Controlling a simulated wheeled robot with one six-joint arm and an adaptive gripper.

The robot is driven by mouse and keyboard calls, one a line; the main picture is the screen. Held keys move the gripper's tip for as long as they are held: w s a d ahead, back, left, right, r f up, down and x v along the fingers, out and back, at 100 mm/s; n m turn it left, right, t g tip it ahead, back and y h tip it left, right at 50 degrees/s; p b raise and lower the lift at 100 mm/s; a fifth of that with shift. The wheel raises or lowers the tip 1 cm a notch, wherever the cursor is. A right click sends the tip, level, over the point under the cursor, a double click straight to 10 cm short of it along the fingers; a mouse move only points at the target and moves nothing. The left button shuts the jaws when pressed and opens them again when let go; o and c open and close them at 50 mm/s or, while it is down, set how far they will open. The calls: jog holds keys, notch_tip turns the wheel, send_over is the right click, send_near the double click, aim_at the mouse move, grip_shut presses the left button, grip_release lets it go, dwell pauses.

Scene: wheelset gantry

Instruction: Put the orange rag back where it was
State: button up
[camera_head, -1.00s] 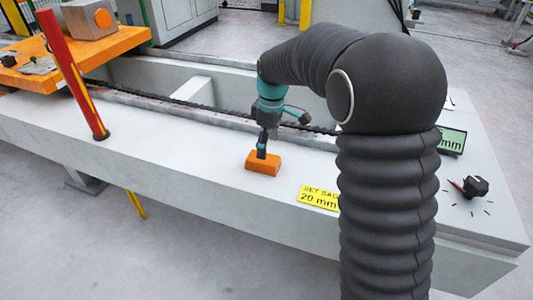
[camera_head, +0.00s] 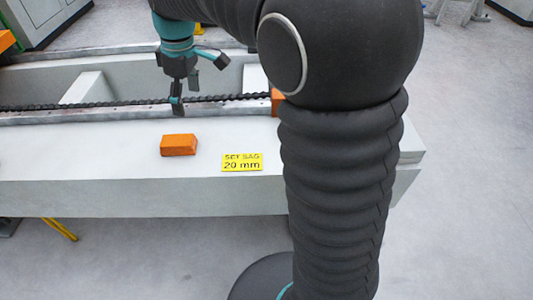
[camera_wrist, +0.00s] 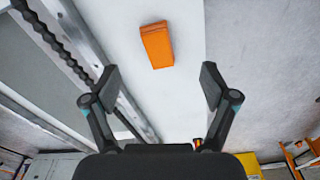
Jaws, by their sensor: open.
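The orange rag (camera_head: 178,145) looks like a small block and lies flat on the light grey top of the gantry beam (camera_head: 100,155), left of the yellow sign. In the wrist view the rag (camera_wrist: 157,45) lies on the pale surface ahead of my fingers, with nothing touching it. My gripper (camera_head: 177,106) is above and behind the rag in the head view, clear of it. In the wrist view my gripper (camera_wrist: 152,83) shows two fingers spread wide, with nothing between them.
A yellow sign (camera_head: 242,162) reading "SET SAG 20 mm" is on the beam right of the rag. A dark chain (camera_head: 110,104) runs along the rail behind it. Another orange item (camera_head: 277,101) shows partly behind my arm. The beam left of the rag is clear.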

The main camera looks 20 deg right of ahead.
jog(key=s+d+m+t, duration=0.1)
jog(key=s+d+m, duration=0.2)
jog(key=s, duration=0.5)
jog(key=s+d+f+m+t, duration=0.1)
jog(key=s+d+m, duration=0.3)
jog(key=s, duration=0.4)
jog(key=s+d+m+t, duration=0.3)
jog(key=s+d+m, duration=0.1)
jog(key=s, duration=0.4)
jog(key=shift+d+f+m+h, duration=0.2)
jog(key=shift+f+m+h, duration=0.1)
jog(key=shift+h, duration=0.1)
jog(key=shift+r, duration=0.1)
